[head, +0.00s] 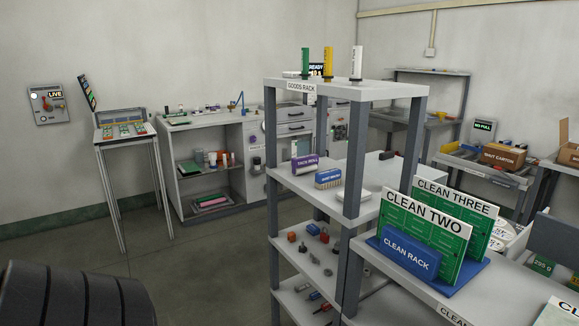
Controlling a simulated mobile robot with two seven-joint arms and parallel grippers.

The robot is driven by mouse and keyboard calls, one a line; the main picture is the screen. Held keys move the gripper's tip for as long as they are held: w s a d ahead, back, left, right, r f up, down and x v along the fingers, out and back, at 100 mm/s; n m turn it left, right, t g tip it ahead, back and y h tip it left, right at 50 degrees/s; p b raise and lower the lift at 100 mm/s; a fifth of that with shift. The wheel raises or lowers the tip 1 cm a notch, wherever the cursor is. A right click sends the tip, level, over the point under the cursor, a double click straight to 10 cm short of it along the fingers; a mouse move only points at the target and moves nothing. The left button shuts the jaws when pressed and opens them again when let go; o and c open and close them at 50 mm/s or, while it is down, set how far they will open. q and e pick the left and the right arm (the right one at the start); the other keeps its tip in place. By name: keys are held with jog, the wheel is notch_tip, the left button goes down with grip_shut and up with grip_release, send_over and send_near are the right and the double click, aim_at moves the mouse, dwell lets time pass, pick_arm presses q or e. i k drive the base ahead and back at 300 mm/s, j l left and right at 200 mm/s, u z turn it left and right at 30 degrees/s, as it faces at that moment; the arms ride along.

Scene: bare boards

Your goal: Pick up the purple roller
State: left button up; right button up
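The purple roller (304,164), with a label that seems to read "TACK ROLL", lies on the middle shelf of the grey goods rack (320,186). It is near the left edge of that shelf. A blue brush (328,179) with a pale underside sits just in front of it and to its right. Neither of my grippers shows in the head view. A dark ribbed shape at the bottom left corner seems to be part of my own arm.
A white dish (352,195) stands on the same shelf. Green, yellow and white upright cylinders stand on the rack's top. The clean rack (410,252) with green boards stands close at right. Open floor (205,260) lies left of the rack.

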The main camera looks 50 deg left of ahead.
aim_at(303, 164)
jog(key=u, duration=1.6)
jog(key=i+j+u, duration=0.2)
jog(key=i+u, duration=0.25)
jog(key=i+j+u, duration=0.1)
jog(key=i+u, duration=0.7)
jog(key=i, duration=0.9)
